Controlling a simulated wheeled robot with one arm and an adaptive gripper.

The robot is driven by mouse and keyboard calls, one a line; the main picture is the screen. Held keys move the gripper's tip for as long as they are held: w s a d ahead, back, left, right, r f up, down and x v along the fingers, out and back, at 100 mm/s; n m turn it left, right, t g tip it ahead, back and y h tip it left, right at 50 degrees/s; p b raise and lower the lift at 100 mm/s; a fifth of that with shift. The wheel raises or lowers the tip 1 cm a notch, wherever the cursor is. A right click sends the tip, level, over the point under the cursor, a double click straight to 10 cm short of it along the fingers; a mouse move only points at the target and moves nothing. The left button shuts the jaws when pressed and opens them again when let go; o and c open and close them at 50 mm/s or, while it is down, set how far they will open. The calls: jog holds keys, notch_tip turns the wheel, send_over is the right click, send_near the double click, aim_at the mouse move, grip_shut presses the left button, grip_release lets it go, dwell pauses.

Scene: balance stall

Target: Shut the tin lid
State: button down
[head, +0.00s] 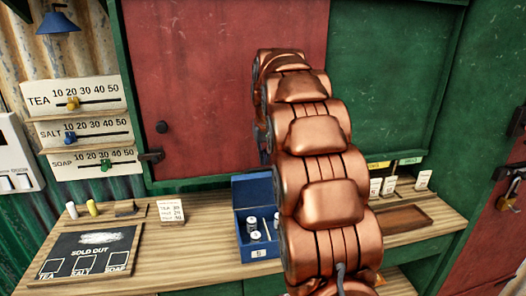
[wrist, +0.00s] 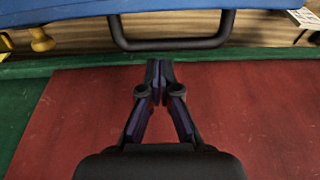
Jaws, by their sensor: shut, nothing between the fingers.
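The blue tin (head: 242,238) stands on the wooden counter, partly hidden behind my copper arm. Its front side carries a white label with a 5, and several small white-topped items show inside, so it is open. A blue panel that looks like its raised lid (head: 252,190) stands up at the back. In the wrist view, a blue surface (wrist: 200,8) with a dark handle (wrist: 170,45) crosses the top edge. My gripper (wrist: 160,75) is shut and empty, its tips just below the handle in the picture; I cannot tell whether they touch. The head view hides the fingers.
A red panel (head: 200,80) in a green frame rises behind the counter (head: 190,240). A sold-out board (head: 92,250) lies left, near a small price card (head: 171,211). A brown tray (head: 402,219) and cards sit right. Slider scales (head: 75,98) hang left.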

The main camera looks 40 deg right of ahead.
jog(key=shift+s+a+f+b, duration=0.15)
jog(key=shift+s+f+b, duration=0.05)
jog(key=shift+s+b, duration=0.15)
dwell(0.5)
